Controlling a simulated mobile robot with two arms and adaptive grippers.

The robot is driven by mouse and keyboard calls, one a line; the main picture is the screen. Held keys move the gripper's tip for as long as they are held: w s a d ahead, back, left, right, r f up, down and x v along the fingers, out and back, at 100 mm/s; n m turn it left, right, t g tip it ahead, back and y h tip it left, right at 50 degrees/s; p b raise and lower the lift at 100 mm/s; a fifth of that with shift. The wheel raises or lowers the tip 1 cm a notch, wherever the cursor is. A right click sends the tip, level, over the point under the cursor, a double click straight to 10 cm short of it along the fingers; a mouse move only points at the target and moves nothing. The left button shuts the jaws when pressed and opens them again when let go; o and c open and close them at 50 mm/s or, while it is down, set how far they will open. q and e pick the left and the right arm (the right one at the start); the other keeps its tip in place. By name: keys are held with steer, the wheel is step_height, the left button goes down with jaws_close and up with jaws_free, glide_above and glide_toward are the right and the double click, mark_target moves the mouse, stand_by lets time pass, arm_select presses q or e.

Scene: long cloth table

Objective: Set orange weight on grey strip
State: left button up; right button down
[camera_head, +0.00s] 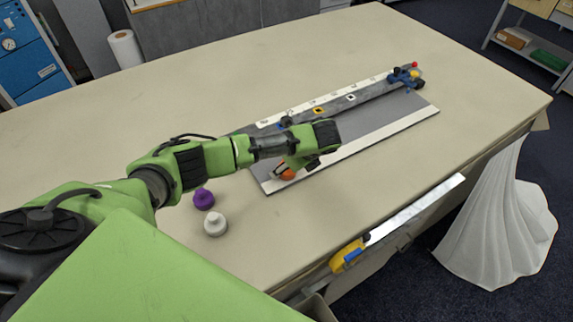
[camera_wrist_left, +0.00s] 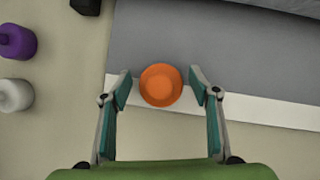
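The orange weight (camera_wrist_left: 161,85) shows in the left wrist view over the border between the grey strip (camera_wrist_left: 220,50) and a white band. It also shows in the head view (camera_head: 288,174), partly hidden by my left gripper. My left gripper (camera_wrist_left: 160,88) is open, one finger on each side of the weight, with a small gap visible on both sides. I cannot tell whether the weight touches the surface below. In the head view, my left gripper (camera_head: 302,163) is low over the near-left end of the grey strip (camera_head: 375,125). My right gripper is not in view.
A purple weight (camera_head: 203,199) and a white weight (camera_head: 215,224) stand on the table left of the board. A dark rail with a blue device (camera_head: 405,77) runs along its far side. A yellow clamp (camera_head: 347,256) sits at the table edge. The far table is clear.

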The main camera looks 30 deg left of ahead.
arm_select(q)
steer(key=shift+r, duration=0.15)
steer(key=b+v, duration=0.2)
steer(key=v, duration=1)
steer(key=shift+d, duration=0.1)
